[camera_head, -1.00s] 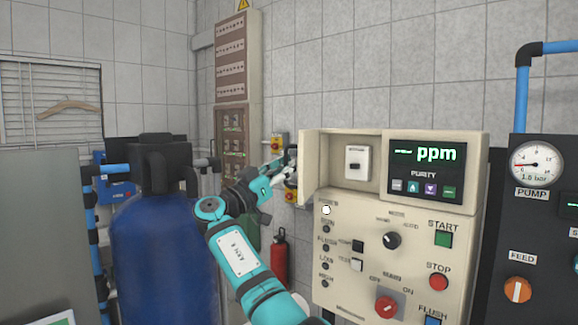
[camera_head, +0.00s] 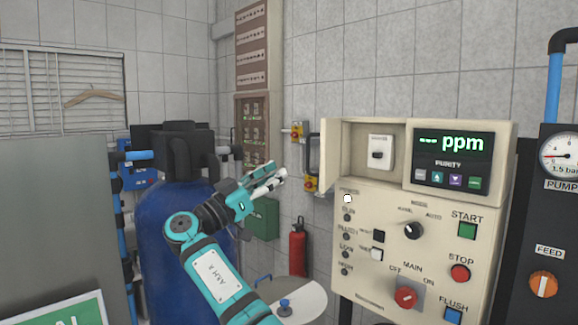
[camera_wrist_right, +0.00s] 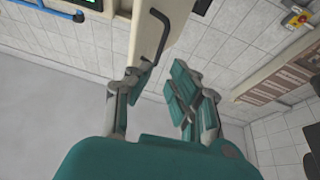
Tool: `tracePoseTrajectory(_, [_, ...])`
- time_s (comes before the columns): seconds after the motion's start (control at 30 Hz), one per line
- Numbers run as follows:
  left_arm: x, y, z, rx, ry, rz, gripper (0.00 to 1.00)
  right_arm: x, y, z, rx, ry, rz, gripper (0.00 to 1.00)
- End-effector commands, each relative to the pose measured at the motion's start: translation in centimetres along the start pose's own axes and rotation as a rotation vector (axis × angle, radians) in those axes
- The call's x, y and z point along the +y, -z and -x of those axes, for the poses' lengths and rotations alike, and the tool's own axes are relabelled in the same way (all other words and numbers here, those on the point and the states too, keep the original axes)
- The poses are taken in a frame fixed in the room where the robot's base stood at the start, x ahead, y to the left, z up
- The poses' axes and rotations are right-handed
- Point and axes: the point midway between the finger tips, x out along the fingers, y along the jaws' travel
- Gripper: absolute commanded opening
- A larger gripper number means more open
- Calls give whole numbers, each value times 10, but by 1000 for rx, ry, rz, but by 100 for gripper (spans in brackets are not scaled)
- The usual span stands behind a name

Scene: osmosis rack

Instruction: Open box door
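The box door (camera_head: 328,156) is a cream panel at the upper left of the control cabinet. It stands open, swung outward on the left side, and its dark handle (camera_head: 312,152) faces left. The open compartment shows a white switch (camera_head: 380,152) inside. My right gripper (camera_head: 276,178) is left of the door, apart from it in the head view. In the right wrist view the gripper (camera_wrist_right: 160,82) has its fingers spread with nothing between them. The door (camera_wrist_right: 152,30) and its black handle show beyond the left finger. My left gripper is not in view.
The cabinet (camera_head: 420,270) carries a ppm display, knobs and buttons. A blue tank (camera_head: 180,225) stands left, behind my right arm. A red extinguisher (camera_head: 298,248) and a green box (camera_head: 262,218) are by the wall. A pump panel (camera_head: 550,220) stands right.

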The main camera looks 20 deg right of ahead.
Motion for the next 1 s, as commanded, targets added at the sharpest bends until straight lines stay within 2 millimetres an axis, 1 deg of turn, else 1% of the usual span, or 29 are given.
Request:
tracePoseTrajectory(0.03, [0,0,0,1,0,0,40,0,0,6,1,2,0,19])
tracePoseTrajectory(0.13, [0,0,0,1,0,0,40,0,0,12,1,2,0,19])
tracePoseTrajectory(0.4, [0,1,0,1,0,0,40,0,0,14,1,0,-1,19])
tracePoseTrajectory(0.43, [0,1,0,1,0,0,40,0,0,14,1,0,-1,18])
tracePoseTrajectory(0.5, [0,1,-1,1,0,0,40,0,1,12,7,2,3,9])
tracePoseTrajectory(0.57, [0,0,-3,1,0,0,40,0,5,5,29,8,17,1])
tracePoseTrajectory(0.67, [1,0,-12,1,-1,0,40,-1,23,-20,123,34,85,0])
tracePoseTrajectory(0.77, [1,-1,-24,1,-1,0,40,1,56,-53,292,61,220,0])
tracePoseTrajectory(0.8, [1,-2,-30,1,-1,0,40,3,72,-66,376,65,291,0])
tracePoseTrajectory(0.83, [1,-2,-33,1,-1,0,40,5,84,-74,441,63,349,0])
tracePoseTrajectory(0.9, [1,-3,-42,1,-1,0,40,12,110,-89,593,45,493,0])
tracePoseTrajectory(0.97, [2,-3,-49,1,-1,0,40,19,132,-98,723,14,624,0])
tracePoseTrajectory(1.0, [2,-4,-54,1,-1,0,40,24,144,-101,809,-13,716,0])
